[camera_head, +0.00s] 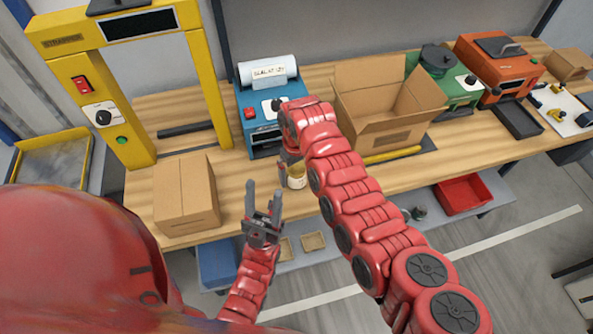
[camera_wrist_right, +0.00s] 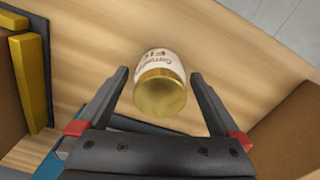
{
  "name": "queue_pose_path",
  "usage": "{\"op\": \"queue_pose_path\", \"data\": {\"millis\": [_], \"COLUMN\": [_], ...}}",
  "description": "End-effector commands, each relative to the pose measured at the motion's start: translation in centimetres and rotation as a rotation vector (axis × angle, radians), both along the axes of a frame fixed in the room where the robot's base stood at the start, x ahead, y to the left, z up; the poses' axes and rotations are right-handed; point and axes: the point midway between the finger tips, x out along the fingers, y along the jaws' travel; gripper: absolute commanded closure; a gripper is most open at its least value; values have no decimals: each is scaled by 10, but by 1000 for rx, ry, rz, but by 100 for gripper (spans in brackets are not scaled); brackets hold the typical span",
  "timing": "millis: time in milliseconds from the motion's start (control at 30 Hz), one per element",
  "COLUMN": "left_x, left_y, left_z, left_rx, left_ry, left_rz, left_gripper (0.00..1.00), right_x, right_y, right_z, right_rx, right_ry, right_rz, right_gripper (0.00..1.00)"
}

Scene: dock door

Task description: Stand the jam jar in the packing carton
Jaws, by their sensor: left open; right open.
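The jam jar (camera_head: 297,178) stands upright near the front edge of the wooden bench, with a gold lid and a pale label. My right gripper (camera_wrist_right: 160,78) is open above it; in the right wrist view the jar (camera_wrist_right: 160,97) shows lid-first between and slightly beyond the spread fingers. In the head view my right arm hides most of that gripper. The open packing carton (camera_head: 390,134) stands on the bench to the right of the jar, flaps spread. My left gripper (camera_head: 263,198) is open and empty, in front of the bench, left of the jar.
A closed carton (camera_head: 186,197) stands to the left on the bench. A blue machine (camera_head: 252,118) is behind the jar. A yellow bar (camera_head: 392,155) lies before the open carton. Green (camera_head: 455,88) and orange (camera_head: 500,65) machines stand farther right.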

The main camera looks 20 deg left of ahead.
Motion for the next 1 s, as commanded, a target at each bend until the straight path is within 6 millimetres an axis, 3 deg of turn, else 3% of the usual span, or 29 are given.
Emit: {"op": "queue_pose_path", "data": {"millis": [367,900,1000], "left_x": [0,0,0], "left_y": [0,0,0], "left_z": [3,3,3], "left_rx": [0,0,0], "left_ry": [0,0,0], "left_rz": [0,0,0], "left_gripper": [50,50,50], "right_x": [0,0,0], "right_y": [0,0,0], "right_z": [-9,-9,-8], "right_rx": [2,2,2], "right_ry": [-2,-1,-1], "right_rz": [0,-1,-1], "right_gripper": [0,97,100]}}
